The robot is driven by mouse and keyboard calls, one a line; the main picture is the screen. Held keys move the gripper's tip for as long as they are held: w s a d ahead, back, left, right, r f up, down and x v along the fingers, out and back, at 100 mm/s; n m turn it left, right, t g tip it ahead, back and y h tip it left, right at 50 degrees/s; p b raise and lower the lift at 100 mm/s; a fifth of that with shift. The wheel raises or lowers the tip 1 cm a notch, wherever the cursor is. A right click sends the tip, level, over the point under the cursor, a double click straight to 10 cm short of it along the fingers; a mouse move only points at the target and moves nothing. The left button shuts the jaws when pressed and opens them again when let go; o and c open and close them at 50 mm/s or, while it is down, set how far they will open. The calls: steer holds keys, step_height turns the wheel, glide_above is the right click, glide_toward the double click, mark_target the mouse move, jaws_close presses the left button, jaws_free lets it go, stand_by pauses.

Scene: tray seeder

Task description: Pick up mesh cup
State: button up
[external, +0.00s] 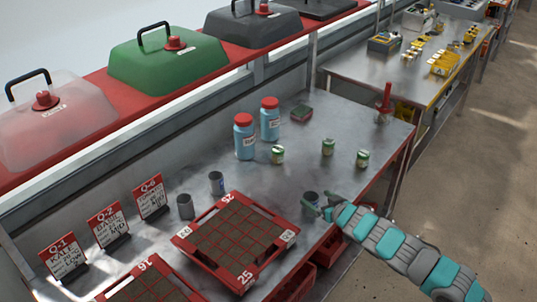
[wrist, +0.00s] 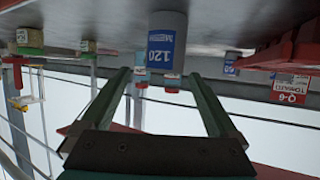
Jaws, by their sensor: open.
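A small grey cup (external: 310,199) stands upright on the metal bench, just right of the red seed tray. It also shows in the wrist view as a grey cup (wrist: 166,20) with a blue label reading 120. My gripper (external: 322,211) is right beside this cup, low over the bench. In the wrist view my gripper (wrist: 160,74) is open, with one finger on each side of the cup's line and the cup just beyond the tips. I cannot tell whether they touch. Two similar grey cups, one (external: 217,183) and another (external: 185,207), stand left of the tray.
The red tray (external: 183,238) lies close left of the cup. Blue bottles with red lids (external: 244,137) and several small green-labelled jars (external: 362,159) stand farther back. Sign cards (external: 150,197) stand at the left. The bench between cup and jars is clear.

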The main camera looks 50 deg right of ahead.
mark_target(307, 195)
steer(key=shift+a+x, duration=0.15)
steer(key=shift+x, duration=1.55)
steer(key=shift+a+x, duration=0.15)
steer(key=shift+x, duration=1.55)
steer(key=shift+f, duration=0.2)
steer(key=c, duration=1.4)
